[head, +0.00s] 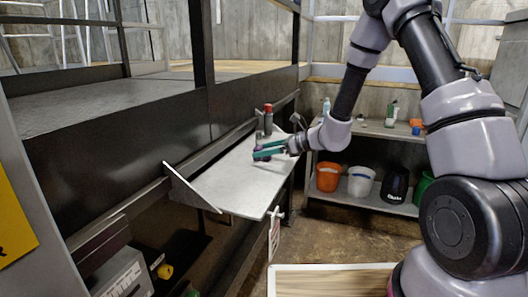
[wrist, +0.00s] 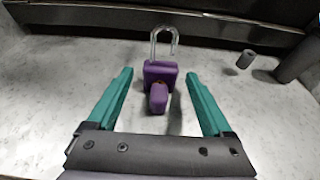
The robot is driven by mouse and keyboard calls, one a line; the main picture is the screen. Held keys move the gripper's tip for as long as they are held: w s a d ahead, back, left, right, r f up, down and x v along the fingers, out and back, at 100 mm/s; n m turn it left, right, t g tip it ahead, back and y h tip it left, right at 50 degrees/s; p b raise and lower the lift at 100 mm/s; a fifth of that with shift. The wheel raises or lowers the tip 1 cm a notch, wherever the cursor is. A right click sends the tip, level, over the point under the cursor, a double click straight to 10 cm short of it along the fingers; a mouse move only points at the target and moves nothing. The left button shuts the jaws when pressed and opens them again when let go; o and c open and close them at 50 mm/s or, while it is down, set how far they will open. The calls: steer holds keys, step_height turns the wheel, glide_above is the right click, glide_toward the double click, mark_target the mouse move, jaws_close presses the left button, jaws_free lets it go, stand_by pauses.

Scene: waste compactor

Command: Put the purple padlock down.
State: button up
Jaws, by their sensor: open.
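The purple padlock (wrist: 160,72) sits on the pale speckled shelf (wrist: 55,110) in the wrist view. Its metal shackle stands open toward the back, and a purple block-shaped part (wrist: 158,97) projects toward me from its body. My gripper (wrist: 158,75) is open, with one teal finger on each side of the padlock and a visible gap on both sides. In the head view my gripper (head: 260,150) is low over the shelf (head: 235,185); the padlock cannot be made out there.
A dark rail (wrist: 150,35) runs along the shelf's back. Grey cylinders (wrist: 245,60) stand at the right in the wrist view. A red-topped object (head: 268,118) stands near the shelf's back in the head view. Buckets (head: 328,176) sit on a rack beyond. The shelf's front is clear.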

steer(key=v, duration=1.2)
steer(key=s+d+r+n+g+h, duration=0.3)
steer(key=s+r+n+h, duration=0.1)
steer(key=s+r+n, duration=0.8)
steer(key=s+d+r+n+t+h, duration=0.5)
steer(key=s+d+r+h, duration=0.2)
steer(key=s+d+r, duration=0.2)
steer(key=s+d, duration=0.2)
steer(key=d, duration=0.1)
steer(key=shift+r+n, duration=0.3)
steer(key=shift+n, duration=0.1)
steer(key=shift+d, duration=0.1)
